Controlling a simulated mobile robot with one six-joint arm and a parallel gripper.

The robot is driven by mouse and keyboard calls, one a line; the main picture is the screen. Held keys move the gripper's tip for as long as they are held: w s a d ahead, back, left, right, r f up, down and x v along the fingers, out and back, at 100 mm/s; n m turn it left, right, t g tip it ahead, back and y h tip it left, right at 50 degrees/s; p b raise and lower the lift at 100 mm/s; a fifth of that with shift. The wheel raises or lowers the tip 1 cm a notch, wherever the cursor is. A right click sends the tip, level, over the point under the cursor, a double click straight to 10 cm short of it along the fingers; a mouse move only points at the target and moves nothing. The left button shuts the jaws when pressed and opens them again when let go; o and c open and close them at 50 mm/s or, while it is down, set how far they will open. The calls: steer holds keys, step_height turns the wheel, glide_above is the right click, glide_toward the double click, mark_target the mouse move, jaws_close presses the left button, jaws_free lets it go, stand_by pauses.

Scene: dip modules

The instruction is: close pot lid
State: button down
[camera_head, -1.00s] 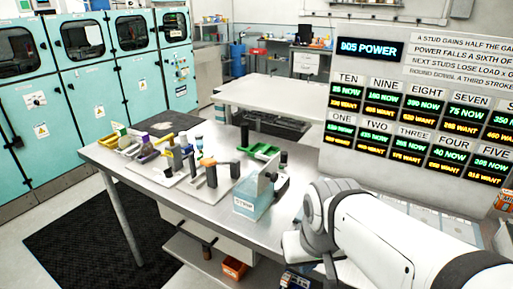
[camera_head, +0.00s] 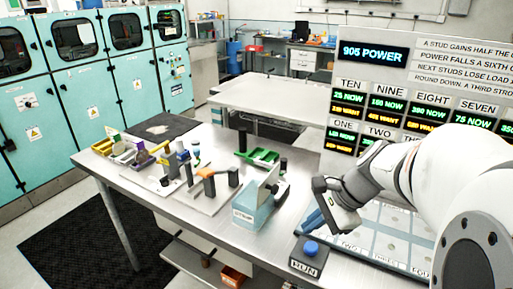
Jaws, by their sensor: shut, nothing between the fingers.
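No round pot is recognisable in view. A light-blue box (camera_head: 258,208) with a label too small to read stands near the middle of the bench.
The RUN box (camera_head: 308,258) has a blue button and sits at the bench's front edge. A green tray (camera_head: 258,157) and several small tools lie on the metal bench (camera_head: 217,232). A display panel (camera_head: 375,52) stands behind my arm.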

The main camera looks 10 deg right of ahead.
mark_target(274, 187)
steer(key=w+d+r+m+t+y, duration=0.35)
steer(key=w+d+m, duration=0.3)
steer(key=m, duration=0.25)
steer(key=w+r+p+x, duration=0.1)
steer(key=p+x, duration=0.1)
steer(key=x, duration=1)
steer(key=shift+w+a+r+m+h, duration=0.2)
steer(key=shift+w+a+m+h, duration=0.1)
steer(key=shift+m+h, duration=0.1)
steer(key=shift+r+p, duration=0.2)
steer(key=shift+p, duration=0.35)
